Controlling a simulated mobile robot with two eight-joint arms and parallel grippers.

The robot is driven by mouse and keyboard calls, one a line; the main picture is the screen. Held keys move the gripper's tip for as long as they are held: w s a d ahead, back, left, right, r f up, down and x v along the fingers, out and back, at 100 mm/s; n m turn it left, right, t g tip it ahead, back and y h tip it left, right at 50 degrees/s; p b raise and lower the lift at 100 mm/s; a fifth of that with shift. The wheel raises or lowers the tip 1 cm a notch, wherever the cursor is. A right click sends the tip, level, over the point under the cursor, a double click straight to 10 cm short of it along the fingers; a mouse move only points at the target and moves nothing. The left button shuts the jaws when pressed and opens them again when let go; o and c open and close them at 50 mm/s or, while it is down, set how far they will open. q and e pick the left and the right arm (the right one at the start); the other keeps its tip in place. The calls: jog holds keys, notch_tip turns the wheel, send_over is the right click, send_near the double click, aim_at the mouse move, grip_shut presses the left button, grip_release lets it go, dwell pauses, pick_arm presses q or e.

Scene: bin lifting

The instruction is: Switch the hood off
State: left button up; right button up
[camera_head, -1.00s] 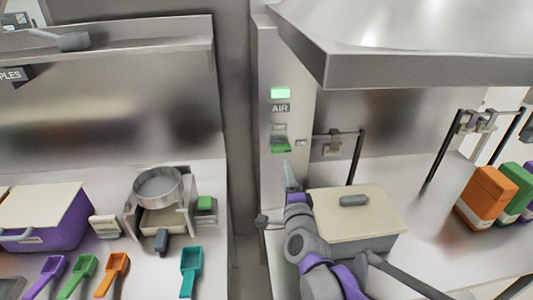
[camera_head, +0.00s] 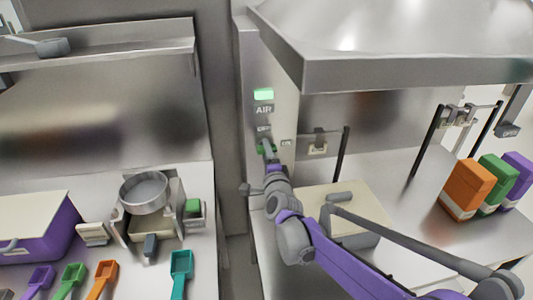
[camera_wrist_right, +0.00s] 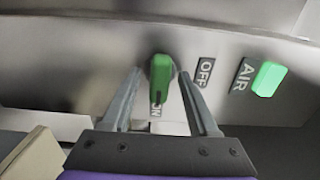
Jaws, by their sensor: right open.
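The hood's green switch lever (camera_wrist_right: 160,80) sits on the metal panel, with its handle pointing to the ON label (camera_wrist_right: 155,113). The OFF label (camera_wrist_right: 204,72) is to its right in the right wrist view. A green light (camera_head: 263,94) glows above the AIR label (camera_head: 263,110); it also shows in the right wrist view (camera_wrist_right: 269,79). My right gripper (camera_head: 267,150) is at the switch and partly hides it in the head view. In the wrist view its fingers are open, one on each side of the lever; I cannot tell whether they touch it. My left gripper is not in view.
The hood (camera_head: 390,65) overhangs the right counter. A lidded box (camera_head: 315,200) lies under my right arm. Orange, green and purple packs (camera_head: 467,190) stand at right. The left counter holds a sieve (camera_head: 145,192), a purple bin (camera_head: 40,240) and several scoops.

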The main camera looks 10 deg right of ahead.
grip_shut()
dwell(0.4)
jog(key=n+b, duration=0.6)
jog(key=n, duration=1.1)
jog(key=shift+n, duration=0.4)
dwell(0.4)
grip_release()
